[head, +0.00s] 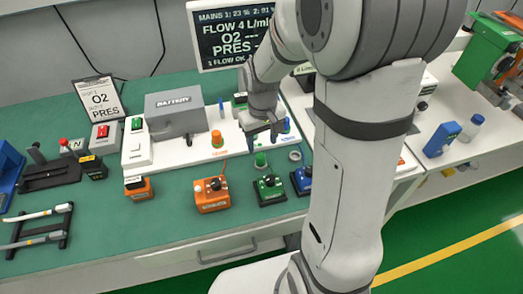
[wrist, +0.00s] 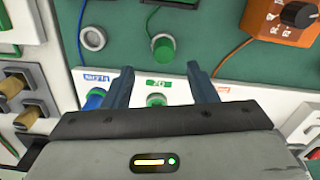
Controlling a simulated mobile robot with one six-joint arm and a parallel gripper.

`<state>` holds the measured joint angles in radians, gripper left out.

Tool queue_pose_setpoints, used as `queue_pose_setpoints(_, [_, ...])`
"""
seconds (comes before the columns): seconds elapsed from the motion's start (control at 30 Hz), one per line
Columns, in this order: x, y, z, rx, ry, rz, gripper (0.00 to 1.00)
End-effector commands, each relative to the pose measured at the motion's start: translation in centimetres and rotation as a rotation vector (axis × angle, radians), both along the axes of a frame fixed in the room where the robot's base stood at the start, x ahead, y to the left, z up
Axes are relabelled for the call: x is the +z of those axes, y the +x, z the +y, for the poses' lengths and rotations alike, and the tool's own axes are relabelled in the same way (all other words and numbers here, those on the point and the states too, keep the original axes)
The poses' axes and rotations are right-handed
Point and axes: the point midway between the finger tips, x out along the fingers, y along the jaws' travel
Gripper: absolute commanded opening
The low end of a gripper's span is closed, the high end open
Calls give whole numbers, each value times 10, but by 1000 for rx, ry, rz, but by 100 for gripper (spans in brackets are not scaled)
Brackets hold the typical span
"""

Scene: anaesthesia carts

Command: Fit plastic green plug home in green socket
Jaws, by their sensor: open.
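The green plug (wrist: 163,48) stands on the green mat, just off the white panel's edge; it shows in the head view (head: 260,160) in front of my gripper. The green socket (wrist: 156,99) is on the white panel under a green-lettered label, partly cut off by my gripper's body in the wrist view. My gripper (wrist: 159,70) is open with nothing between its fingers. Its fingers straddle the label and socket in the picture, and the plug lies beyond the fingertips. In the head view my gripper (head: 262,134) hangs over the panel's front edge and hides the socket.
A blue fitting (wrist: 95,97) is beside the left finger. A grey ring (wrist: 93,38) lies on the mat. An orange box (head: 212,193), a green box (head: 270,188) and a blue box (head: 302,180) stand near the table's front. An orange plug (head: 217,139) is left of my gripper.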

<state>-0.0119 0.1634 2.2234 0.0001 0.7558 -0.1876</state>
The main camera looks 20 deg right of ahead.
Motion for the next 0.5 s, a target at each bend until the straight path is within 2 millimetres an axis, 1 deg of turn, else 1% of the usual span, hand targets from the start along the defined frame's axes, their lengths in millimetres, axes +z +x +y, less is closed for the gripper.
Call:
queue_pose_setpoints(0.03, [-6,-1,0,0,1,2,52])
queue_pose_setpoints(0.27, [-33,-3,3,0,0,4,52])
queue_pose_setpoints(0.4, [-55,-4,5,-1,0,4,52])
queue_pose_setpoints(0.5, [-64,-3,5,-2,0,1,52])
